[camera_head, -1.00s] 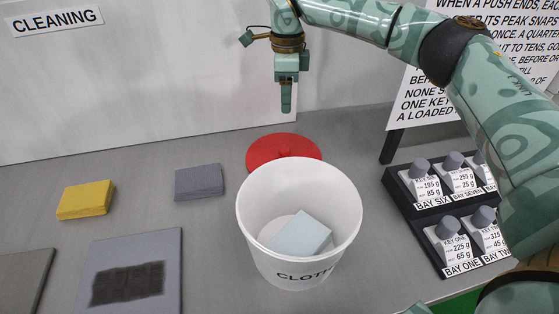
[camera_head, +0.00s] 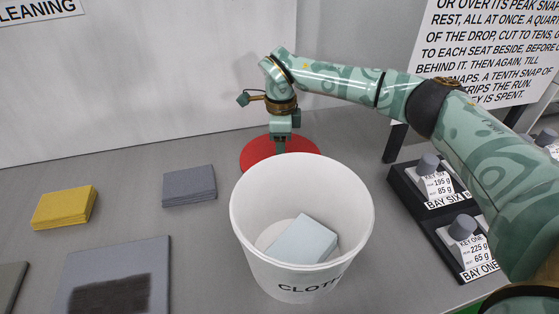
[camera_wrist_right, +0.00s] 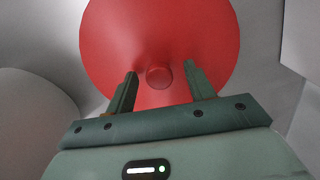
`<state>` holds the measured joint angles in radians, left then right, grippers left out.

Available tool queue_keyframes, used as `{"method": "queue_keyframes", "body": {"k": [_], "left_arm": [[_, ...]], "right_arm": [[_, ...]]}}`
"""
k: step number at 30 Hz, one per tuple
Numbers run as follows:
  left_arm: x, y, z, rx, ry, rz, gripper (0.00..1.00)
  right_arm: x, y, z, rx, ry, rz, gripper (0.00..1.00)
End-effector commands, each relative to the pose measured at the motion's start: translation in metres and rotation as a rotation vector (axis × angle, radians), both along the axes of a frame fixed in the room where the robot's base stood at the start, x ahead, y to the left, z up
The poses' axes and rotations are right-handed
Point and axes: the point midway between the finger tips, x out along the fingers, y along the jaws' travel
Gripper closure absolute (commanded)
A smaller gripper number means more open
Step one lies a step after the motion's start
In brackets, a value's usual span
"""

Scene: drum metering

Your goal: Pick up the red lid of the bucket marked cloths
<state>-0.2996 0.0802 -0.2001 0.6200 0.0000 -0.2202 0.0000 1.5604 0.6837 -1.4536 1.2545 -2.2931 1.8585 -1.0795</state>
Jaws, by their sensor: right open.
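The red lid (camera_head: 255,152) lies flat on the grey table behind the white bucket marked cloths (camera_head: 300,278). In the right wrist view the lid (camera_wrist_right: 160,40) fills the upper middle, with a small round knob (camera_wrist_right: 158,77) at its centre. My right gripper (camera_wrist_right: 160,78) is open, its two fingers on either side of the knob with gaps between. In the head view my right gripper (camera_head: 281,147) is over the lid, its fingertips hidden behind or against it. A pale blue folded cloth (camera_head: 302,240) lies inside the bucket. My left gripper is not in view.
A yellow cloth stack (camera_head: 64,207) and a grey one (camera_head: 189,186) lie left of the bucket. A grey board with a dark patch (camera_head: 150,255) lies at front left. A black rack with weighted keys (camera_head: 410,195) stands at right. A white wall panel (camera_head: 150,80) rises behind.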

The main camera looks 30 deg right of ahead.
Motion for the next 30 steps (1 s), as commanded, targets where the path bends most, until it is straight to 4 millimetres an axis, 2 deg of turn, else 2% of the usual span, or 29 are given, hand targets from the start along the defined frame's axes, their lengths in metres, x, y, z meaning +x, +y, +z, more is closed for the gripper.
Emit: {"method": "queue_keyframes", "body": {"k": [4,5,9,10,11,20,23,30], "left_arm": [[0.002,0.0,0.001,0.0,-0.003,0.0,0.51],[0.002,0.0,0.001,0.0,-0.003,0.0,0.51],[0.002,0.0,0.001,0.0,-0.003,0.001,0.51],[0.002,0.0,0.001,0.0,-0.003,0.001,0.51],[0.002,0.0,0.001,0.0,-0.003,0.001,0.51],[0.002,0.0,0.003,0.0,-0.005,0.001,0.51],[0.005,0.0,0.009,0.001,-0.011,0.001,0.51],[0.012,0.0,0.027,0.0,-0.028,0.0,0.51]], "right_arm": [[0.0,0.0,0.002,0.001,-0.003,0.0,0.46],[0.0,0.0,0.002,0.001,-0.003,0.0,0.49],[0.0,0.0,0.002,0.001,-0.003,0.0,0.88],[0.0,0.0,0.002,0.001,-0.003,0.0,0.96],[0.0,0.0,0.002,0.001,-0.003,0.0,1.0],[0.0,0.0,0.008,0.001,-0.004,0.0,1.0],[0.001,0.001,0.026,0.001,-0.007,0.0,1.0],[0.001,0.0,0.081,0.0,-0.009,0.0,1.0]]}}
